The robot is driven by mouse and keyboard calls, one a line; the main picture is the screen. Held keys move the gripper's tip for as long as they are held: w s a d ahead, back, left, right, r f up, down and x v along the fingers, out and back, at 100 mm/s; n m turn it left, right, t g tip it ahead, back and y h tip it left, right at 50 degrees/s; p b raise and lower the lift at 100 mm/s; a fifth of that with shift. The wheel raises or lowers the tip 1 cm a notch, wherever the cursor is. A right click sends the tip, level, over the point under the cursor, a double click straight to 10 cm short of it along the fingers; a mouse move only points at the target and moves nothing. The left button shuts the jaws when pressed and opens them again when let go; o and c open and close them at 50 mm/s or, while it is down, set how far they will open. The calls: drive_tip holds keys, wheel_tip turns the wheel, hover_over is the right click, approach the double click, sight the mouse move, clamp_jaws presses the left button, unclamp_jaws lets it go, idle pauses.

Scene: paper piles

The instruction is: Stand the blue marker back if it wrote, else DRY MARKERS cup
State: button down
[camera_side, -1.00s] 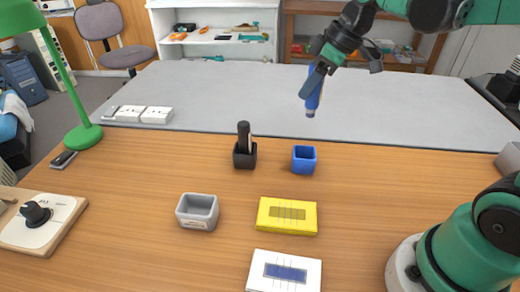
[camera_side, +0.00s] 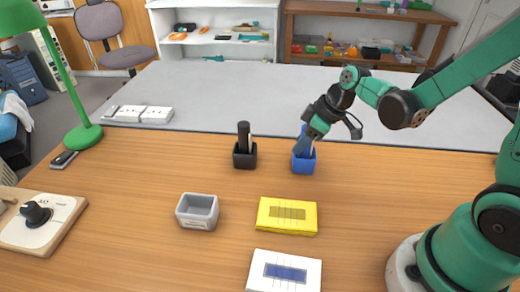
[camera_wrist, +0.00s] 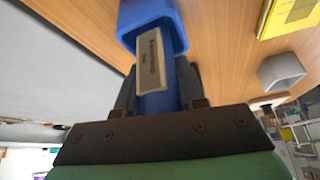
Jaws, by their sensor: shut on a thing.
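The blue marker (camera_wrist: 153,65) is upright, with its lower end inside the small blue cup (camera_side: 303,166). My gripper (camera_side: 303,146) is shut on the marker just above the cup's rim. In the wrist view, the marker shows a pale label between the fingers, and the blue cup (camera_wrist: 182,28) surrounds its far end. I cannot tell whether the marker touches the cup's bottom. A grey cup (camera_side: 197,212) with a label too small to read stands empty at front left; it also shows in the wrist view (camera_wrist: 282,72).
A black holder (camera_side: 245,160) with a black marker stands left of the blue cup. A yellow pad (camera_side: 287,228) and a white card with a blue patch (camera_side: 262,281) lie in front. A green lamp (camera_side: 83,136) stands at left. The right middle of the table is clear.

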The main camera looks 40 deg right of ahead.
drive_tip(key=shift+f, duration=0.1)
drive_tip(key=c, duration=0.5)
unclamp_jaws()
drive_tip(key=shift+c, duration=0.2)
drive_tip(key=v, duration=1.2)
drive_tip(key=s+a+f+m+t+h, duration=0.1)
drive_tip(key=s+a+m+t+h, duration=0.1)
drive_tip(key=a+m, duration=0.3)
drive_tip(key=shift+a+f+m+t+h, duration=0.3)
drive_tip(key=shift+a+f+m, duration=0.1)
drive_tip(key=shift+m, duration=0.1)
